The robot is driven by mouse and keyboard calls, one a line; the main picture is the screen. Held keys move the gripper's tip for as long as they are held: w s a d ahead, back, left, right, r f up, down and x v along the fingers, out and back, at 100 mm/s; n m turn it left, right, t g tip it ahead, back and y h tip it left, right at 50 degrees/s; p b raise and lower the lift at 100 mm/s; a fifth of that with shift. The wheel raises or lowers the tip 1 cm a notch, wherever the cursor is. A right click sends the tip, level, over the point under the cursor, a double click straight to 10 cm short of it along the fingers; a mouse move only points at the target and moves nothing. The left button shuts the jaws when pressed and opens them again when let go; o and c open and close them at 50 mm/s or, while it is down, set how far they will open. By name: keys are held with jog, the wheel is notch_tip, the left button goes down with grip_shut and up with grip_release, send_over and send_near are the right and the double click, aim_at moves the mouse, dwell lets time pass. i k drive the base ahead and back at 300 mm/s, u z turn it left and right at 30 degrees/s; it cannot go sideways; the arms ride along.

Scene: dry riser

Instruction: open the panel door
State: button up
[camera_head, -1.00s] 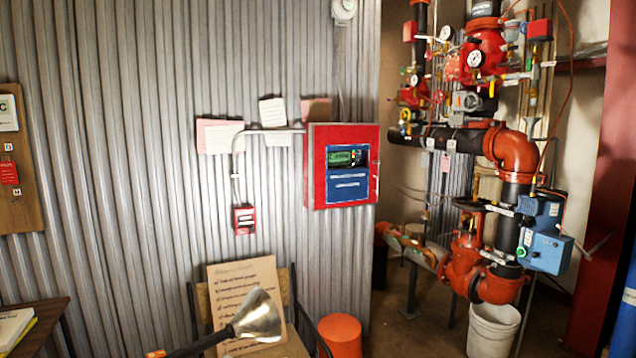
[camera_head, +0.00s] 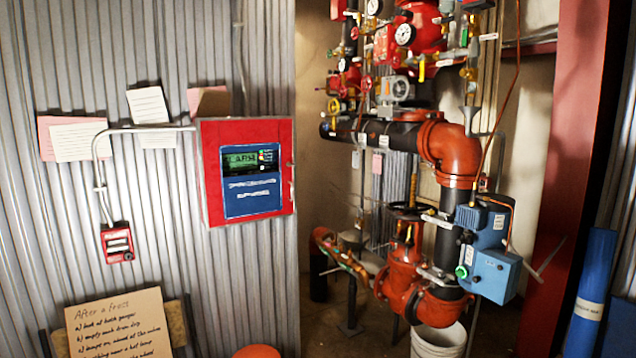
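The red panel (camera_head: 245,215) is mounted on the corrugated metal wall, left of centre in the head view. Its red front door appears closed. A blue plate (camera_head: 250,192) with a small green display is set in its face. A small pale handle (camera_head: 291,180) shows at the panel's right edge. My gripper is not in the head view, so I cannot see its state or where it is relative to the panel.
Red and black riser pipes (camera_head: 450,150) with gauges, valves and a blue box (camera_head: 487,270) fill the right. A white bucket (camera_head: 438,340) stands beneath. A handwritten board (camera_head: 118,325) and an orange stool top (camera_head: 257,351) are below the panel.

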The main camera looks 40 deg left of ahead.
aim_at(229, 201)
jog(key=i, duration=1.8)
jog(key=u, duration=1.7)
jog(key=i, duration=1)
